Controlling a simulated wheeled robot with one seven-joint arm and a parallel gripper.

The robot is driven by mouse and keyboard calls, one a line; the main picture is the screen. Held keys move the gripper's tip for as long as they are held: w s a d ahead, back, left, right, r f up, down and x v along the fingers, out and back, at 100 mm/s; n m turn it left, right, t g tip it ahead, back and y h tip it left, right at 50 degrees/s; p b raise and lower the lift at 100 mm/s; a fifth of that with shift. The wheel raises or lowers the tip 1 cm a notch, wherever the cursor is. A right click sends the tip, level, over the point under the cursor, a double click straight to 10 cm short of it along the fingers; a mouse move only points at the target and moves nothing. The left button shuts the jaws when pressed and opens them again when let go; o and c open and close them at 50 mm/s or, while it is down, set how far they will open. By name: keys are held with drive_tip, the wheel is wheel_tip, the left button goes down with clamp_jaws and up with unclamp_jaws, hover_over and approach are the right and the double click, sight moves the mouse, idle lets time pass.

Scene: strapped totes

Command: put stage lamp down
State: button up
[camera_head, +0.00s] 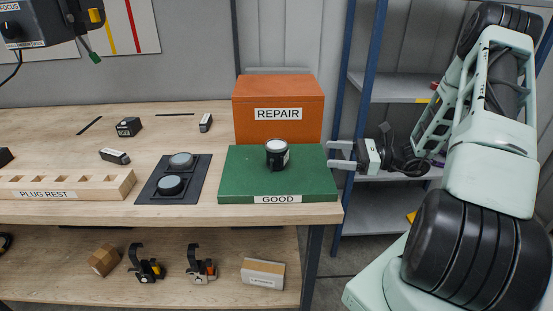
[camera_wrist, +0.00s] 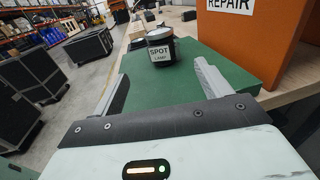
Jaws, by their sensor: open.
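The stage lamp (camera_head: 277,155) is a short black cylinder with a pale top. It stands upright on the green pad marked GOOD (camera_head: 235,180), near the pad's middle. In the wrist view the lamp (camera_wrist: 161,50) shows a white label reading SPOT. My gripper (camera_head: 335,155) is at the right edge of the pad, open and empty, apart from the lamp. In the wrist view its two fingers (camera_wrist: 160,85) are spread wide over the green pad (camera_wrist: 165,82), with the lamp beyond their tips.
An orange REPAIR box (camera_head: 278,98) stands behind the pad. Left of it are a black tray (camera_head: 150,194) with two round pieces and a wooden PLUG REST block (camera_head: 85,187). Small dark items lie behind on the bench. A blue-posted shelf (camera_head: 400,88) stands to the right.

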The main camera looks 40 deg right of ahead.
sight(286, 150)
drive_tip(key=shift+t, duration=0.3)
drive_tip(key=p+x, duration=0.3)
drive_tip(key=x, duration=0.8)
drive_tip(key=shift+w+f, duration=0.15)
drive_tip(key=shift+w, duration=0.05)
drive_tip(key=p+x, duration=0.1)
drive_tip(key=x, duration=0.1)
drive_tip(key=p+x, duration=0.1)
drive_tip(key=x, duration=0.1)
drive_tip(key=shift+a, duration=0.5)
drive_tip(key=shift+w+a+f, duration=0.15)
drive_tip(key=shift+w+a, duration=0.05)
drive_tip(key=shift+w, duration=0.05)
drive_tip(key=c, duration=1.3)
wheel_tip(286, 150, up, 10)
drive_tip(key=shift+r+b, duration=0.1)
drive_tip(key=shift+b, duration=0.55)
